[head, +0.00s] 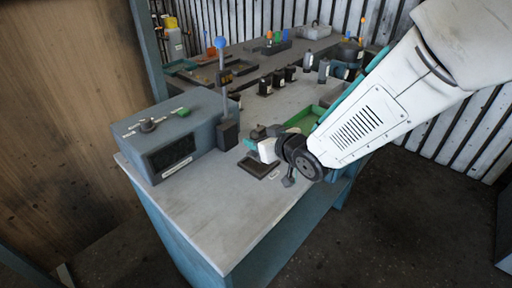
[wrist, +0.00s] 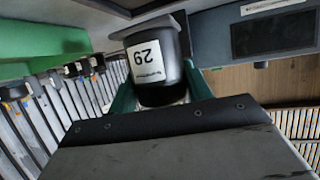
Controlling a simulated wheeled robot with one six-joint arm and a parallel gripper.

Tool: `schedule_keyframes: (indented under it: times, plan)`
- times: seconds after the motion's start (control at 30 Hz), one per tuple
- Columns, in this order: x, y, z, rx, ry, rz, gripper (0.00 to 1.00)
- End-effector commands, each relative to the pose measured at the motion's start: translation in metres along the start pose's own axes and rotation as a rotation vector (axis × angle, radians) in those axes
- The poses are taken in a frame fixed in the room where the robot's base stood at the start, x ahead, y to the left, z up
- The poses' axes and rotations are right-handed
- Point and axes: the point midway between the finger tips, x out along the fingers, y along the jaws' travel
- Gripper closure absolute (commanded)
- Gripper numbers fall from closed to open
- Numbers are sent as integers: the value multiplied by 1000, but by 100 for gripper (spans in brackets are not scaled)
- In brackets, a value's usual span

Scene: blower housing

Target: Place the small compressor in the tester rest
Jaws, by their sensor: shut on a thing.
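The small compressor is a dark rounded cylinder (wrist: 160,85) with a flared grey end and a white label reading 29, upside down in the wrist view. My gripper (wrist: 160,92) has its teal fingers on either side of it and is shut on it. In the head view, my gripper (head: 262,140) is low over the front part of the bench, and the compressor is hard to make out there. A dark, shallow rectangular rest (head: 259,168) lies on the bench just below and in front of my gripper. I cannot tell the gap between compressor and rest.
A grey tester box (head: 180,135) with a dark panel and green button stands left on the bench (head: 222,210). A blue-ball lever (head: 221,60) rises beside it. A green tray (head: 303,118) and several small dark parts (head: 277,78) are behind. The bench front is clear.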

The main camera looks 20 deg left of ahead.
Motion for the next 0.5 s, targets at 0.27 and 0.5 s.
schedule_keyframes:
  times: [0.27,0.5]
  plan:
    - [17,1,30,3,0,4,92]
    - [17,1,31,1,2,4,92]
